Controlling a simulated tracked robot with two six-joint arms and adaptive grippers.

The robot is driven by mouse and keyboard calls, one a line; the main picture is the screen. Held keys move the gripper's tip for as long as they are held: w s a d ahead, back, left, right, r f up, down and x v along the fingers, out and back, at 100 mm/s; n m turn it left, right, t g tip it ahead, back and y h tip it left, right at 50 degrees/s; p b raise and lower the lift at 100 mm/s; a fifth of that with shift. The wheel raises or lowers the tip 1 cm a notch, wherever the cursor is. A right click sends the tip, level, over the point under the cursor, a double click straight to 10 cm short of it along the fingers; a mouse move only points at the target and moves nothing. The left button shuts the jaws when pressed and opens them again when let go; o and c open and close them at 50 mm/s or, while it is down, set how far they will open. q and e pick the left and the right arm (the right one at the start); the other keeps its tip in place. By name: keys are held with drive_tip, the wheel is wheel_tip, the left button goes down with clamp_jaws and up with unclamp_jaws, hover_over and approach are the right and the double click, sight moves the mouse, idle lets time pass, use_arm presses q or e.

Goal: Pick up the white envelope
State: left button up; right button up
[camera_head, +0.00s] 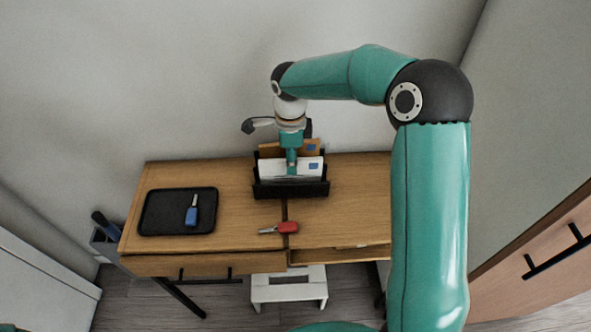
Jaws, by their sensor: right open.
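The white envelope (272,168) stands upright in a black letter holder (290,190) at the back of the wooden desk. A brown envelope (309,147) stands behind it in the same holder. My right gripper (291,168) comes down from above at the holder, with its fingers in front of or around the top of the white envelope. It is open. The fingertips are small here, and I cannot tell whether they touch the envelope. My left gripper is not in view.
A black tray (160,213) with a blue-handled key-like item (191,216) lies on the desk's left. A red-handled item (288,227) lies near the front edge. A white stool (289,290) stands below. The wall rises close behind the holder.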

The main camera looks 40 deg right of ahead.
wheel_tip(320, 180, down, 2)
clamp_jaws()
idle(0.3)
drive_tip(key=shift+r, duration=0.1)
